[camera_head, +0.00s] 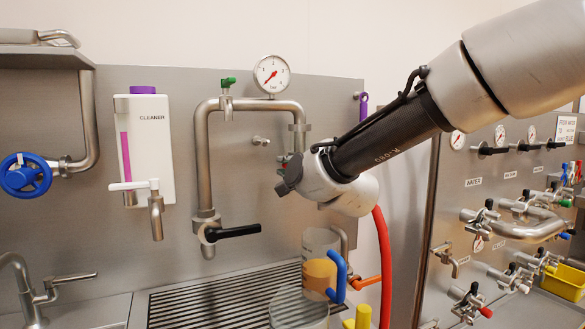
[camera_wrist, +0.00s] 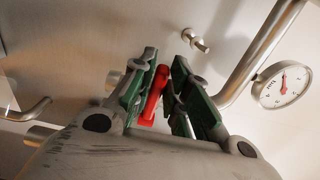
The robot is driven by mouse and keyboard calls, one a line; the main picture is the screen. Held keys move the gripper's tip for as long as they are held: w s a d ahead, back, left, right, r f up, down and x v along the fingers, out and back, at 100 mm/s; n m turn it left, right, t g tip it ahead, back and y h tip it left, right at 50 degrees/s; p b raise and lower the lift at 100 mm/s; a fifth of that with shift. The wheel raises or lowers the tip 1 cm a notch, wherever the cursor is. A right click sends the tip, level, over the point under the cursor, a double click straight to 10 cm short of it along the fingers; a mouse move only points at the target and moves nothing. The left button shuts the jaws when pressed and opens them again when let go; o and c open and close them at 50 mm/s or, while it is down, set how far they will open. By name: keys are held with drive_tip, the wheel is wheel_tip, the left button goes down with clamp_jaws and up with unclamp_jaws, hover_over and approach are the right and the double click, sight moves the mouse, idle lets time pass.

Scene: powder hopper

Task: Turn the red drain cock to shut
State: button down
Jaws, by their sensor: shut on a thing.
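The red drain cock (camera_wrist: 153,95) shows in the wrist view as a red lever between the two green-padded fingers of my gripper (camera_wrist: 165,62). My gripper is shut on this lever, which stands close to upright in the picture. The cock's body behind the lever is mostly hidden by the fingers. In the head view my gripper (camera_head: 288,179) is at the steel back panel, just below the right end of the bent pipe. My wrist and fingers hide most of the cock there.
The bent steel pipe (camera_head: 203,150) carries a pressure gauge (camera_head: 272,74), a green-handled valve (camera_head: 228,84) and a black lever (camera_head: 233,231). A valve panel (camera_head: 500,262) stands right.

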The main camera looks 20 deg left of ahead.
drive_tip(key=c, duration=1.8)
unclamp_jaws()
drive_tip(key=shift+w+a, duration=0.1)
drive_tip(key=shift+a, duration=0.3)
drive_tip(key=o, duration=0.4)
drive_tip(key=shift+o, duration=0.2)
drive_tip(key=shift+d, duration=0.1)
drive_tip(key=v, duration=0.9)
